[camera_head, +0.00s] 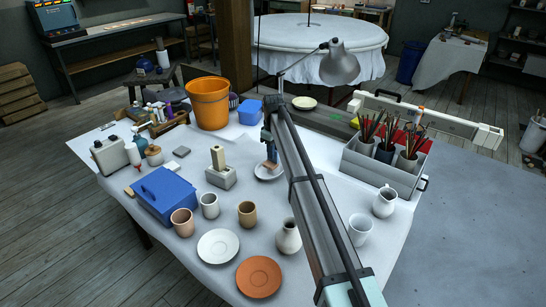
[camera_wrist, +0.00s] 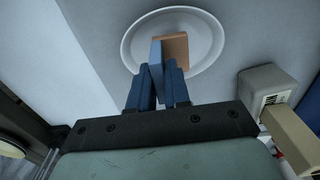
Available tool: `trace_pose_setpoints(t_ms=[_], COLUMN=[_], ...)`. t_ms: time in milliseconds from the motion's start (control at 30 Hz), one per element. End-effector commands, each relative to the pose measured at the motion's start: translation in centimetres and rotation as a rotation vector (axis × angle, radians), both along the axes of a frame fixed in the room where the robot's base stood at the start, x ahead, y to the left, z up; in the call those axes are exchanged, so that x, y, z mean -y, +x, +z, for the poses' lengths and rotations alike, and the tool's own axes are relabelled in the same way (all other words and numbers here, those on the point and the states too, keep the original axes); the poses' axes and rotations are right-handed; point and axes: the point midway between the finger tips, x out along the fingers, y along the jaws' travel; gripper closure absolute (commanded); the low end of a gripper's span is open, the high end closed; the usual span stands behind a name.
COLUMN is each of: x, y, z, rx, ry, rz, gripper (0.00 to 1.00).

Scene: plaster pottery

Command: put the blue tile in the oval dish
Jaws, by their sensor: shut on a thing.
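The white oval dish (camera_head: 262,177) stands on the table's cloth under my gripper (camera_head: 268,138). It also shows in the wrist view (camera_wrist: 137,38), beyond my fingertips. My gripper (camera_wrist: 160,72) is shut on the blue tile (camera_wrist: 156,52), a thin blue piece upright between the fingers. The tile's far end overlaps the dish in the wrist view; whether it touches the dish I cannot tell. A brown-orange block (camera_wrist: 176,47) is right beside the tile, within the dish's outline. In the head view this brown block (camera_head: 271,164) shows at the dish too.
A grey block with a wooden post (camera_head: 220,172) stands left of the dish; it is close by in the wrist view (camera_wrist: 265,88). Cups, a vase (camera_head: 288,238) and plates (camera_head: 218,245) stand in front.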

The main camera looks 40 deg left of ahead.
Motion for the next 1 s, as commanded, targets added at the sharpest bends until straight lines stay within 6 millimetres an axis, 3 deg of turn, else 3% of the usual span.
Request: trace_pose_setpoints(t_ms=[200, 600, 633, 867, 1000], x=[0.0, 0.0, 0.0, 0.0, 0.0], y=[0.0, 0.0, 0.0, 0.0, 0.0], z=[-2.5, -2.8, -2.8, -2.8, -2.8], rx=[0.000, 0.000, 0.000, 0.000, 0.000], ry=[0.000, 0.000, 0.000, 0.000, 0.000], rz=[0.000, 0.000, 0.000, 0.000, 0.000], gripper=[1.00, 1.00, 0.80, 0.58, 0.58])
